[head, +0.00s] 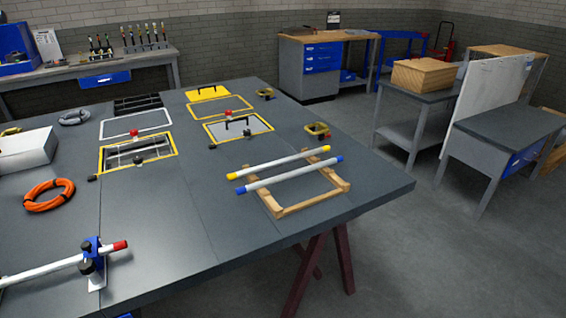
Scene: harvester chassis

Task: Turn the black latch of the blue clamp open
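The blue clamp (94,242) stands at the lower left of the head view, near the front edge of the grey table. It is around a white pipe (45,267) that has a red end (120,245). A black part, which looks like the latch (88,267), sits on the near side of the clamp. Another black knob shows at its upper left. The view is too small to tell whether the latch is open or closed. Neither of my grippers is in view.
The grey table (190,240) is bare right of the clamp. An orange hose coil (48,196) and a white box (26,150) lie behind it. Two white tubes (290,174) rest on a wooden frame (342,184) at the right. Yellow-framed openings (137,152) lie farther back.

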